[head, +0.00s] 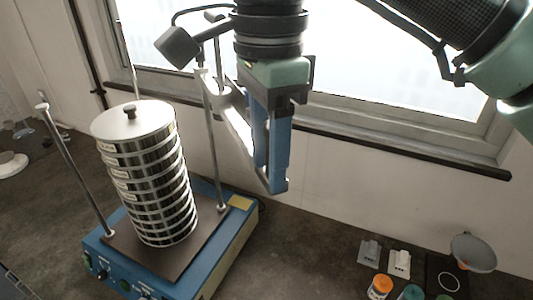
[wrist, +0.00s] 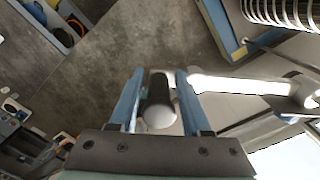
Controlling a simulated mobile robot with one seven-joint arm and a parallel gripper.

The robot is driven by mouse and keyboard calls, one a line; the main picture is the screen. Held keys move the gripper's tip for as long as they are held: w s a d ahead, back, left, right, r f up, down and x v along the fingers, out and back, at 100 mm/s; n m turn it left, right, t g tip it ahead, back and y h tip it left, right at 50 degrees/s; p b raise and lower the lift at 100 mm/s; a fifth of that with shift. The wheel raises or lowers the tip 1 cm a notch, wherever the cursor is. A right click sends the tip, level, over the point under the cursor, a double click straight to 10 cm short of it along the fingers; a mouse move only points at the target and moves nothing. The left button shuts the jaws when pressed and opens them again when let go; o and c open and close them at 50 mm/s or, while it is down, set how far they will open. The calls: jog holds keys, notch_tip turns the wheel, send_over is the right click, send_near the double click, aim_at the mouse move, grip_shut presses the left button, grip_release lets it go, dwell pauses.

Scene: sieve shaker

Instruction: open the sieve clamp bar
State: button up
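The sieve shaker (head: 107,238) is a blue base with a dark plate at left in the head view. The clamp bar (head: 236,127) is pale and reaches from a rod (head: 208,130) right of the sieves to my gripper (head: 276,187). It lies clear of the sieve stack (head: 150,175), out to the right. In the wrist view the clamp bar (wrist: 240,86) runs in from the right. A dark handle with a white round end (wrist: 160,117) stands between the two blue fingers of my gripper (wrist: 160,78). Whether the fingertips touch the handle cannot be told.
A window (head: 345,65) and its ledge are close behind my gripper. An upright rod (head: 75,165) stands left of the sieves. Small jars (head: 379,287) and a bowl (head: 473,252) are at lower right. The bench between shaker and jars is clear.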

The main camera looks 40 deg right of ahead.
jog(key=shift+o, duration=0.7)
jog(key=shift+r, duration=0.1)
notch_tip(320, 180, up, 13)
jog(key=p, duration=1)
jog(key=shift+p, duration=0.4)
